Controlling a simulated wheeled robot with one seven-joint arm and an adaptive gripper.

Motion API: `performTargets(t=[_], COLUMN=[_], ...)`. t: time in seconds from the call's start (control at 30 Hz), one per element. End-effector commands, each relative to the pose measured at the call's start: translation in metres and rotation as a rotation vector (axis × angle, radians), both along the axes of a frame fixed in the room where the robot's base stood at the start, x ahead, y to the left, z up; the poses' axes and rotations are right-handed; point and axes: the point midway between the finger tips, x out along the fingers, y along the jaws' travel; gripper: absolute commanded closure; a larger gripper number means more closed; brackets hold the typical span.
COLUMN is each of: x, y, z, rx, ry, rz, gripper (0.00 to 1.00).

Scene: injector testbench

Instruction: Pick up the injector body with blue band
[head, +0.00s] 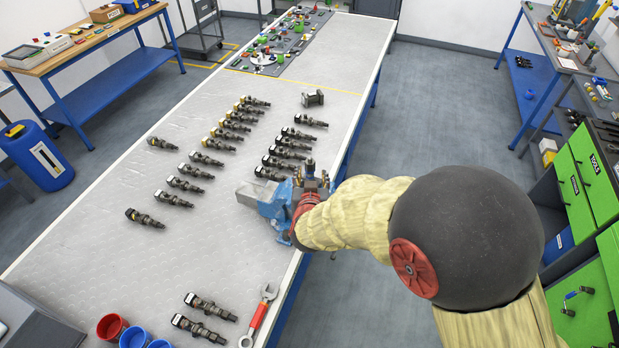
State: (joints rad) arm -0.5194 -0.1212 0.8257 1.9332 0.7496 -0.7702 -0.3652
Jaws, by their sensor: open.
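Several dark injector bodies lie on the grey workbench (100,225) in loose rows, including one at the far left (145,218), one in the right row (285,152) and one near the front (211,305). Some have pale or yellowish bands. I cannot make out a blue band on any of them at this size. My gripper (311,180) is at the bench's right edge, beside the blue vise (274,200). It is open and mostly seen from behind, its fingers small and partly merged with the vise. It appears apart from the injectors.
A red-handled wrench (258,316), a red cup (112,327) and blue cups (134,337) stand or lie near the front. A dark block (313,98) sits by the right edge. Small coloured parts cover the far mat (280,45).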

Motion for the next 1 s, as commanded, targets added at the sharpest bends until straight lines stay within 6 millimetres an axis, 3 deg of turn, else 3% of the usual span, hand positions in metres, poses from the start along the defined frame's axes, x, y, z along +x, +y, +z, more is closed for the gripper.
performTargets(t=[0.43, 0.7, 1.0], x=[0.047, 0.049, 0.049], y=[0.004, 0.004, 0.005], z=[-0.02, -0.02, -0.02], rx=[0.001, 0.002, 0.002], ry=[0.0, 0.0, 0.0], rz=[0.001, 0.001, 0.001], gripper=[0.55, 0.55, 0.72])
